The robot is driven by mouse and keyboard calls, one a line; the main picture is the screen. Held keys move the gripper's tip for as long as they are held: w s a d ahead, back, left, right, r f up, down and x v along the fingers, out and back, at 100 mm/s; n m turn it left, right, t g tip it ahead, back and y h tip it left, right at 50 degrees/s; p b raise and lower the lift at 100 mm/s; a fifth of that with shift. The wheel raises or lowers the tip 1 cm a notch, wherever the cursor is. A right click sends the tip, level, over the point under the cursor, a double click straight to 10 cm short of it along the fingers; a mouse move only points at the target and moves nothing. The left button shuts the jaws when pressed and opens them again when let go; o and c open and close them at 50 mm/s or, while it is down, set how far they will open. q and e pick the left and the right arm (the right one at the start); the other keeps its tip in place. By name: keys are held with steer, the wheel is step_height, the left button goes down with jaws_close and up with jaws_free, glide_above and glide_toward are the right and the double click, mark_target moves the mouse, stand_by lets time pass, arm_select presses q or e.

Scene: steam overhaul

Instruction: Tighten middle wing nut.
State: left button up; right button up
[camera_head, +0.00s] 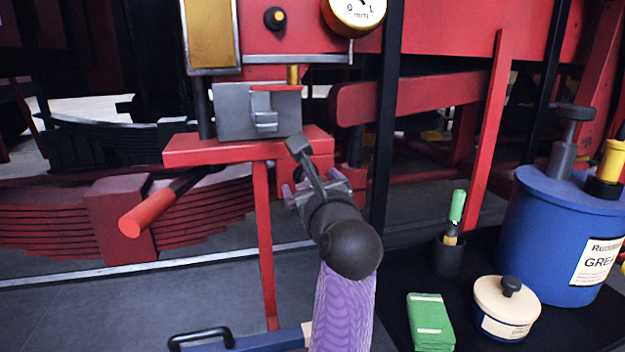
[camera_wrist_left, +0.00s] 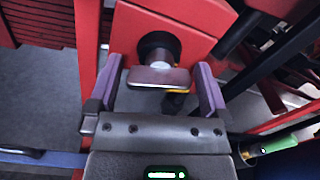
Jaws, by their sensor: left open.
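The wing nut (camera_wrist_left: 158,77) shows in the left wrist view as a flat grey metal plate on a short pale shaft. The shaft comes out of a dark round collar (camera_wrist_left: 160,47) on a red block (camera_wrist_left: 190,22). My left gripper (camera_wrist_left: 157,88) is open. Its two purple fingers stand on either side of the wing nut, with visible gaps. In the head view my left gripper (camera_head: 316,188) is in front of the red bracket, and my wrist hides most of the wing nut area. No other wing nut can be made out clearly. My right gripper is not in view.
A grey block (camera_head: 235,112) sits on the red stand (camera_head: 185,150), with a red-handled lever (camera_head: 145,212) at left. A dial gauge (camera_head: 355,12) is above. At right are a blue grease drum (camera_head: 535,235), a cream-lidded tin (camera_head: 500,325), a green cloth (camera_head: 430,320) and a green-handled brush (camera_head: 457,208).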

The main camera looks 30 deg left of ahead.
arm_select(q)
steer(key=shift+s, duration=0.15)
steer(key=shift+c, duration=1.2)
steer(key=c, duration=0.9)
steer(key=shift+r+p, duration=0.1)
steer(key=shift+p, duration=0.2)
steer(key=m+p, duration=0.2)
steer(key=p, duration=0.1)
steer(key=shift+r, duration=0.3)
steer(key=shift+f+m+p, duration=0.3)
steer(key=shift+m+p, duration=0.2)
steer(key=shift+m, duration=0.1)
steer(key=shift+f, duration=0.1)
steer(key=o, duration=1)
steer(key=shift+o, duration=0.7)
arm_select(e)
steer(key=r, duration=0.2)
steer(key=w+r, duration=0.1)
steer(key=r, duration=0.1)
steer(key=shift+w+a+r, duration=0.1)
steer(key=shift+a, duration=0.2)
